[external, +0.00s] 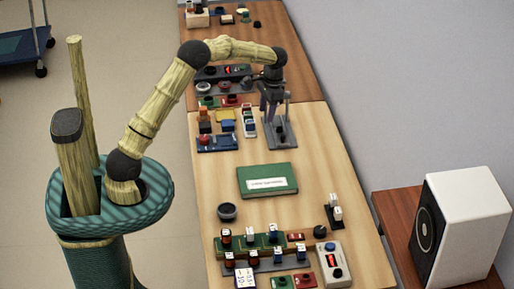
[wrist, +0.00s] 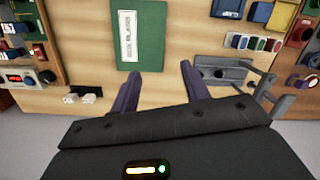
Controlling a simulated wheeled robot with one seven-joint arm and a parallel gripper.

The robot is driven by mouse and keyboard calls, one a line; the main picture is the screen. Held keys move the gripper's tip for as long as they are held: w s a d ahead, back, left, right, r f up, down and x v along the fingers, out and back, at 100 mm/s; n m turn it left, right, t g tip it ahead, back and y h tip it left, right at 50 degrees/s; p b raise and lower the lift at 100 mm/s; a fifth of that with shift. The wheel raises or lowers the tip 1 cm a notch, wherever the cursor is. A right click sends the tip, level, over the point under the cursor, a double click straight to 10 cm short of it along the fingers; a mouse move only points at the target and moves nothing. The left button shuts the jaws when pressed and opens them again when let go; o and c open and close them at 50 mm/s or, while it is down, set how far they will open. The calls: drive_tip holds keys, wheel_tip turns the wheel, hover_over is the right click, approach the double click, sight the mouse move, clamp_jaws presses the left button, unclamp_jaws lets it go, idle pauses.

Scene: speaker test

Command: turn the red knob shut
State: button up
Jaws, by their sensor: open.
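A round red knob (external: 204,139) shows in the external view on a low blue base (external: 222,144) near the table's left edge. It is small there, and its turn position cannot be told. In the wrist view a blue block (wrist: 228,8) at the top edge may be the same base; no red knob can be made out on it. My gripper (external: 270,103) is over the table, to the right of and beyond the knob, apart from it. In the wrist view its two dark fingers (wrist: 160,71) are spread, with only bare wood and the green book's edge between them.
A grey fixture with upright posts (external: 281,133) stands close to my gripper. A green book (external: 253,181) lies mid-table with bare wood around it. Several small switch blocks (external: 265,262) crowd the near end. A white speaker (external: 467,222) stands on a side table at right.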

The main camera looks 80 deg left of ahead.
drive_tip(key=s+a+f+n+g+h+b, duration=0.1)
drive_tip(key=s+a+f, duration=0.15)
drive_tip(key=a, duration=0.55)
drive_tip(key=s+a+f+n+h, duration=0.1)
drive_tip(key=s+a+n, duration=0.15)
drive_tip(key=a, duration=0.55)
drive_tip(key=s+a+f+n+h+b, duration=0.1)
drive_tip(key=s+a+f+n, duration=0.1)
drive_tip(key=s+a, duration=0.6)
drive_tip(key=s+f, duration=0.1)
drive_tip(key=s, duration=0.2)
drive_tip(key=shift+a+f+g, duration=0.25)
drive_tip(key=shift+a+g, duration=0.05)
drive_tip(key=shift+a, duration=0.05)
drive_tip(key=shift+f, duration=0.15)
approach(204, 137)
drive_tip(key=x, duration=0.8)
drive_tip(key=shift+s+d+f+b, duration=0.1)
drive_tip(key=shift+d+f+b, duration=0.05)
drive_tip(key=shift+f+b, duration=0.25)
drive_tip(key=shift+r, duration=0.1)
drive_tip(key=shift+c, duration=0.3)
